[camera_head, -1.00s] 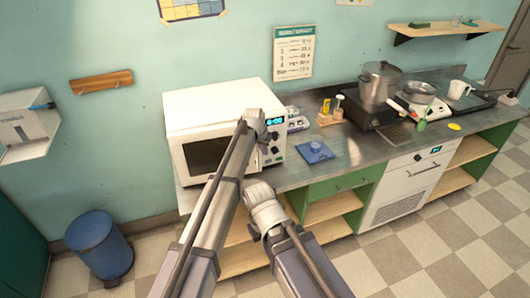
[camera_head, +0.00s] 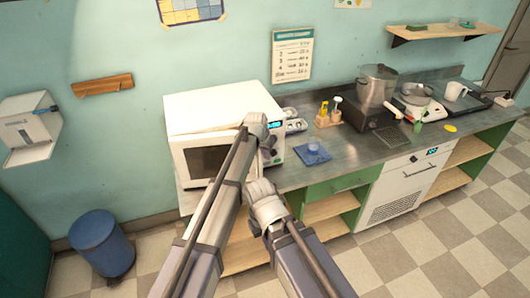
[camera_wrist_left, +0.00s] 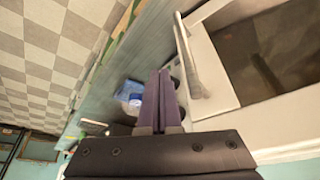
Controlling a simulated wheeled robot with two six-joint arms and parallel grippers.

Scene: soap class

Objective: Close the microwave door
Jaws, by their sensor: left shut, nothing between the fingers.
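The white microwave (camera_head: 210,112) stands at the left end of the counter. Its door, with a dark window (camera_head: 207,162), looks in line with the front in the head view; I cannot tell whether a narrow gap is left. In the left wrist view the window (camera_wrist_left: 265,50) and the pale door handle (camera_wrist_left: 188,60) are at the right. My left gripper (camera_head: 256,124) is in front of the microwave's right side, its fingers hidden there. In the left wrist view its fingers (camera_wrist_left: 160,95) are together and empty, beside the handle. My right arm ends lower down, its fingers hidden.
A blue mat (camera_head: 312,155) lies on the counter (camera_head: 350,150) right of the microwave. A pot (camera_head: 377,85), a pan (camera_head: 416,93) and a white mug (camera_head: 456,91) stand farther right. A blue bin (camera_head: 101,242) stands on the floor at the left.

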